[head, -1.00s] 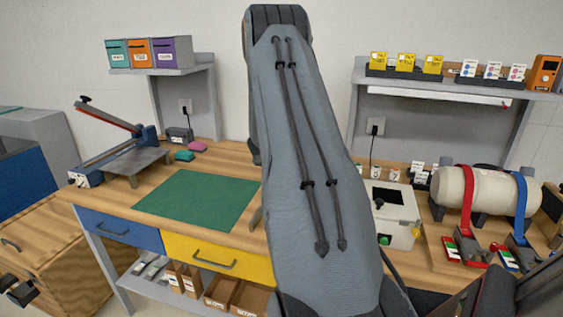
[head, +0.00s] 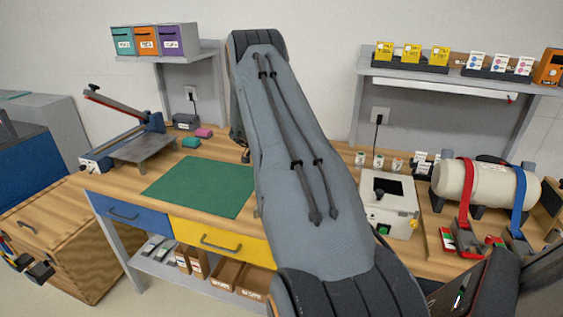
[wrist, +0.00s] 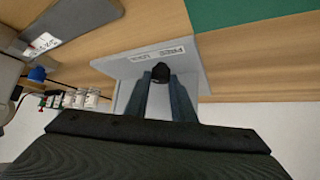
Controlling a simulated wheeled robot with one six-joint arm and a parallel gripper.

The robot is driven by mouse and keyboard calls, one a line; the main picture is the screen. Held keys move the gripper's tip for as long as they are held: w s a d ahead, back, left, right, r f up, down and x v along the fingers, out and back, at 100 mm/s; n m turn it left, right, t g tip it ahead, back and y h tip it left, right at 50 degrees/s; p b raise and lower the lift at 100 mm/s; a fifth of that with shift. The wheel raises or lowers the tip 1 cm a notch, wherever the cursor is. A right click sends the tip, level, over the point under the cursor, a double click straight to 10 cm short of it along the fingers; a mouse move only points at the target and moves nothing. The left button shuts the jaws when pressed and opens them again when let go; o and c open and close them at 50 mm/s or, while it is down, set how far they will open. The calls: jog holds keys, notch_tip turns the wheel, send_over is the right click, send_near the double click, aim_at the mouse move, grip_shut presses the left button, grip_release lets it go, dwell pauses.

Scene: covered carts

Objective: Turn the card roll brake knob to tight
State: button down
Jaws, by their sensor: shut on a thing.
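The brake knob (wrist: 161,72) shows in the wrist view as a small dark, rounded piece. It stands against a grey plate (wrist: 125,66) with a white label (wrist: 165,53) whose lettering is too small to read surely. My gripper (wrist: 160,84) has its two blue-grey fingers on either side of the knob, shut on it. The fingers hide part of the knob, and I cannot tell how far it is turned. In the head view my arm hides the gripper, the knob and the plate. No card roll can be made out.
The green mat (head: 200,187) lies left of my arm on the wooden bench. A cream box (head: 399,215) with a green button stands right of the arm, with small white pots (head: 379,162) behind it. A strapped cream cylinder (head: 448,184) is farther right.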

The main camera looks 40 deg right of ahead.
jog(key=m+g+b, duration=0.1)
jog(key=b, duration=0.1)
jog(key=m+g+b, duration=0.1)
jog(key=b, duration=0.1)
jog(key=shift+w+d+m, duration=0.15)
jog(key=shift+w+m, duration=0.2)
jog(key=shift+m, duration=0.05)
jog(key=shift+r+m+g+y+b, duration=0.1)
jog(key=shift+m+g+y+b, duration=0.4)
jog(key=shift+b, duration=0.7)
jog(key=shift+r+m, duration=0.1)
jog(key=shift+m, duration=0.2)
jog(key=c, duration=1.8)
grip_release()
jog(key=shift+s, duration=0.1)
jog(key=b+v, duration=0.2)
jog(key=v, duration=0.5)
jog(key=shift+w+a+b, duration=0.2)
jog(key=shift+a+b, duration=0.15)
jog(key=shift+b, duration=0.05)
jog(key=shift+r, duration=0.15)
